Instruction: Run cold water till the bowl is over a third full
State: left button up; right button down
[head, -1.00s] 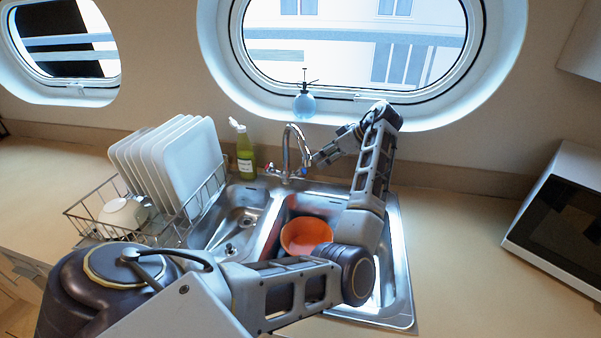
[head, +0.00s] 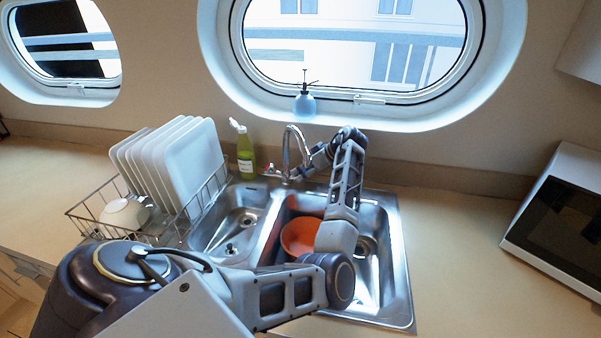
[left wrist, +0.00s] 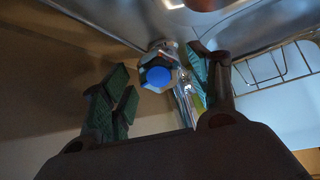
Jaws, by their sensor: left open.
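The chrome tap (head: 287,150) stands behind the double sink, its spout arched. A red-marked handle (head: 269,168) is on its left side. My left gripper (head: 311,160) is at the tap's right side and hides the handle there. In the left wrist view, the blue-capped cold knob (left wrist: 158,77) lies between the open fingers of my left gripper (left wrist: 162,75); I cannot tell whether they touch it. The orange bowl (head: 297,238) sits in the right basin, partly hidden by my arm. I see no water stream or water in it. My right gripper is not in view.
The sink (head: 398,270) has an empty left basin. A wire rack (head: 85,212) with white plates (head: 190,165) and a white bowl (head: 122,213) stands left. A green bottle (head: 245,155) is behind the sink. A microwave (head: 560,220) is at right; the counter between is clear.

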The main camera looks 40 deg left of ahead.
pick_arm(q)
jog(key=shift+x, duration=0.95)
jog(key=shift+a+f, duration=0.1)
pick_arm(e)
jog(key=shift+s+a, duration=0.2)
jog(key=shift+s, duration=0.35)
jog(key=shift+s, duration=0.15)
